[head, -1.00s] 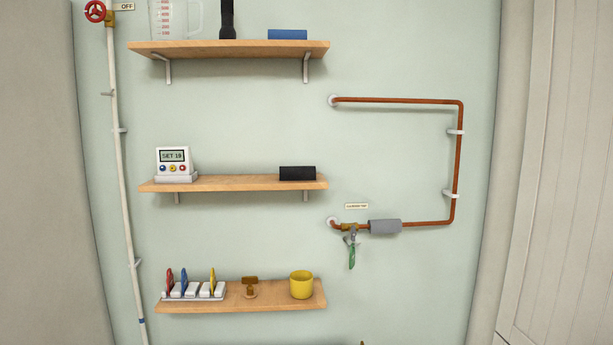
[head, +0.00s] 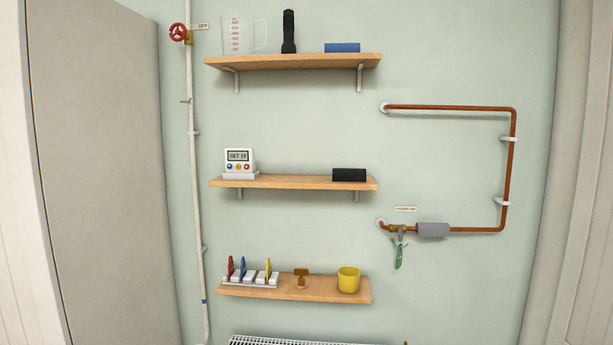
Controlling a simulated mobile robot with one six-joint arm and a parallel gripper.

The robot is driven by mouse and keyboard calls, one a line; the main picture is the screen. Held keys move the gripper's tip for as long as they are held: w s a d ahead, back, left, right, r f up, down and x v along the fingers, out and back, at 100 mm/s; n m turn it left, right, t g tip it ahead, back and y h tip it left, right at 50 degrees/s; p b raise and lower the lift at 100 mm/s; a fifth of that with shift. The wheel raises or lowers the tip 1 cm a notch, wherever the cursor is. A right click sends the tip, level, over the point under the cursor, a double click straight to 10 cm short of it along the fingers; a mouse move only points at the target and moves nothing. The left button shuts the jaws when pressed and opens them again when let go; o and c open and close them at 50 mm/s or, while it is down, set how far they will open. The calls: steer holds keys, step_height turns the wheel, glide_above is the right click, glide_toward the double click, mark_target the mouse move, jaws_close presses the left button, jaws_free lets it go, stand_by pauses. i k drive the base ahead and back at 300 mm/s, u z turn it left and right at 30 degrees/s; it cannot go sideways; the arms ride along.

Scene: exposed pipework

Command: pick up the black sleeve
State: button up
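The black sleeve (head: 349,175) lies on its side near the right end of the middle wooden shelf (head: 290,184). It is a short, dark, block-like cylinder, and nothing stands in front of it. A blue sleeve-like piece (head: 342,48) lies on the top shelf, and a grey sleeve (head: 433,230) sits around the lower copper pipe. My gripper is not in view.
A display unit reading SET 19 (head: 239,163) stands at the middle shelf's left end. The top shelf (head: 290,62) holds a jug (head: 240,36) and a black torch (head: 289,32). The bottom shelf (head: 325,291) holds a yellow cup (head: 348,279). Copper pipe (head: 510,170) runs at right.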

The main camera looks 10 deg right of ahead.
mark_target(338, 174)
steer(key=i, duration=1)
steer(key=u, duration=0.05)
